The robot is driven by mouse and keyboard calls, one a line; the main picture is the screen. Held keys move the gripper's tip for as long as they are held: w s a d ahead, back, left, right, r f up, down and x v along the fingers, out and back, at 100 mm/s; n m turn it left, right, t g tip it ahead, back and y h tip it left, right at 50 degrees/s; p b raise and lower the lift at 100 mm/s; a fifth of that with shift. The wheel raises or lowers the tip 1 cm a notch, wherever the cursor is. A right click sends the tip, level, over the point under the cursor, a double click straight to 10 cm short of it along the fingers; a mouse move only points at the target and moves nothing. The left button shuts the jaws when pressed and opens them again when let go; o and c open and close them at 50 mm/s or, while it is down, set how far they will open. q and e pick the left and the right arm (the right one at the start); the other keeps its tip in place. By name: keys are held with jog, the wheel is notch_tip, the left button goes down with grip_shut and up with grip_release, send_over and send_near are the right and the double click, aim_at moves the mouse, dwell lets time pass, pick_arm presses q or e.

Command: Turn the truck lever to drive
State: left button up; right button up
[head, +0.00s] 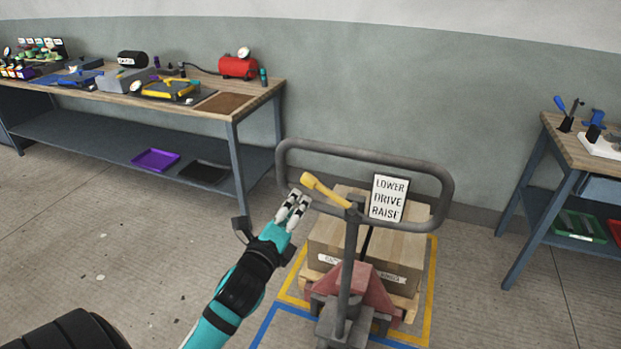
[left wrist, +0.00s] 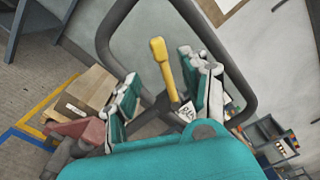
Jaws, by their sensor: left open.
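The pallet truck has a grey loop handle (head: 445,185) on an upright shaft. A yellow lever (head: 325,190) sits at the handle, its thick end pointing up and left. A white sign (head: 387,198) beside it reads LOWER, DRIVE, RAISE from top to bottom. I cannot tell which word the lever's setting matches. My left gripper (head: 292,208) is open and empty, just left of and below the lever's thick end. In the left wrist view the lever (left wrist: 162,65) appears between my spread fingers, apparently not gripped. My right gripper is not in view.
Cardboard boxes (head: 405,252) on a wooden pallet stand behind the truck's red body (head: 365,285). Yellow and blue floor lines surround it. A workbench (head: 255,98) with tools stands back left, another (head: 590,155) at right. Open floor lies left.

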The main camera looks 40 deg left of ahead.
aim_at(308, 186)
pick_arm(q)
jog(key=p+x, duration=0.1)
jog(key=x, duration=0.9)
jog(key=shift+w, duration=0.4)
grip_shut()
jog(key=shift+f, duration=0.1)
